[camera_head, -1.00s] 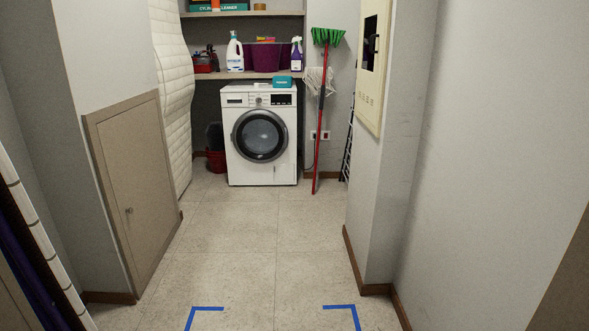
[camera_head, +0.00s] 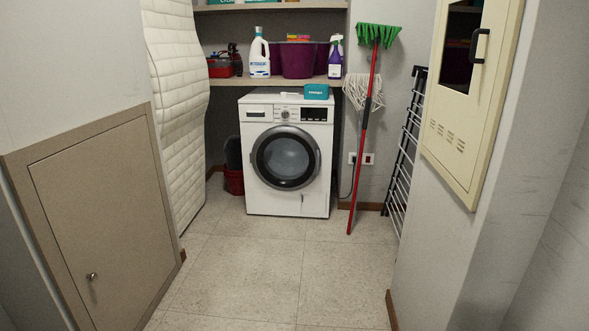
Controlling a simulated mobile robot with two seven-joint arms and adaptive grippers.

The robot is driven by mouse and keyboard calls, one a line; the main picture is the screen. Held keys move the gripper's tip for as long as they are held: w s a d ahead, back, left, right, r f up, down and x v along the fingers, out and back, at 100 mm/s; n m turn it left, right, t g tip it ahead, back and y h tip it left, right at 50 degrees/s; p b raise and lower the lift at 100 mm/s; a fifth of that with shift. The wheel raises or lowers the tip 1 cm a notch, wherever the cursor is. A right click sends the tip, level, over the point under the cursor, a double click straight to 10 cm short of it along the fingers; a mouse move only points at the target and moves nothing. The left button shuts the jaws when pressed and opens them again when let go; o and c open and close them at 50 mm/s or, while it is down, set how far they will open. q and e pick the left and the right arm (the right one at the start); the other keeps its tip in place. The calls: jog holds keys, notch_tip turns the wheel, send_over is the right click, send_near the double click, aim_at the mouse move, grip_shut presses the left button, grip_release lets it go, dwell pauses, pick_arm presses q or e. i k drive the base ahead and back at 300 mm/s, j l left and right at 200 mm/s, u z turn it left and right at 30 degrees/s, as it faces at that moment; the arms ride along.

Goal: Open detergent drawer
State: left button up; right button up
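A white washing machine (camera_head: 288,205) stands at the far end of the closet, facing me, with its round dark door (camera_head: 285,158) closed. The detergent drawer (camera_head: 257,113) is at the upper left of its front panel and looks shut. A control knob and a dark display sit to the right of the drawer. Neither of my grippers is in view.
A teal box (camera_head: 316,92) sits on the machine. A red-handled broom (camera_head: 362,150) and a drying rack (camera_head: 407,145) stand right of it. A red bucket (camera_head: 234,181) is at left. A cream wall cabinet (camera_head: 462,110) juts in at right. The middle floor is clear.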

aim_at(260, 109)
jog(key=i+u, duration=0.25)
jog(key=i, duration=0.6)
jog(key=i+u, duration=0.2)
jog(key=i, duration=0.65)
